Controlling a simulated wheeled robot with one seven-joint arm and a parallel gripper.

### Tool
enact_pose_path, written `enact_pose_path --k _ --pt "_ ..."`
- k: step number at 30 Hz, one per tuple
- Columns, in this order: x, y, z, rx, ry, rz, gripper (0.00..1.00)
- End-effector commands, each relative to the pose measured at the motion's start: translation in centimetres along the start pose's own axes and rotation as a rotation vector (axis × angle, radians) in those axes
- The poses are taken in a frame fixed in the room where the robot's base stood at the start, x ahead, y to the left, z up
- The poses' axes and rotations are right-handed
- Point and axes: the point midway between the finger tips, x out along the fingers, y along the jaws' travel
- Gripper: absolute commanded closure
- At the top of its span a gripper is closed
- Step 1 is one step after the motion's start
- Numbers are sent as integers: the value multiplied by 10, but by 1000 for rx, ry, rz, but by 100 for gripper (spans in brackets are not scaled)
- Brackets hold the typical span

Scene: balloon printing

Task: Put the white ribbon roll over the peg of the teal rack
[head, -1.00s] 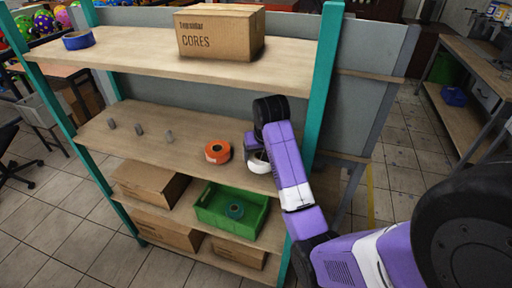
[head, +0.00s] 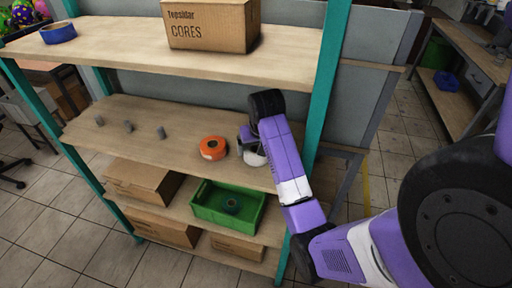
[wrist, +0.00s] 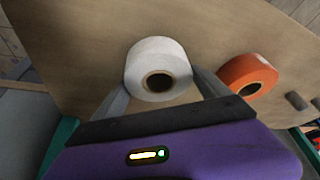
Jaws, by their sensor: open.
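The white ribbon roll (head: 255,158) lies on the middle shelf of the teal rack (head: 318,100), near its right end and partly hidden by my gripper (head: 247,146). In the wrist view the white roll (wrist: 155,55) shows its dark core hole, with the fingers of my gripper (wrist: 160,90) apart on either side of its near part. I cannot tell whether they touch it. Three short grey pegs stand on the same shelf to the left: a left one (head: 98,120), a middle one (head: 128,126) and a right one (head: 161,133). They are bare.
An orange roll (head: 213,148) lies just left of the white roll. Above, the top shelf (head: 120,50) holds a CORES carton (head: 210,25) and a blue roll (head: 58,32).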

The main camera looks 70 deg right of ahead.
Motion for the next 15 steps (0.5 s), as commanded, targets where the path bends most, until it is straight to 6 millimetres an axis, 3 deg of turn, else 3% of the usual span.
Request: enact_pose_path --k 5,10,15 --pt "-6 0 -2 0 2 0 14" --pt "-30 -1 -1 -2 6 -2 14" --pt "-45 0 34 -2 0 0 14"
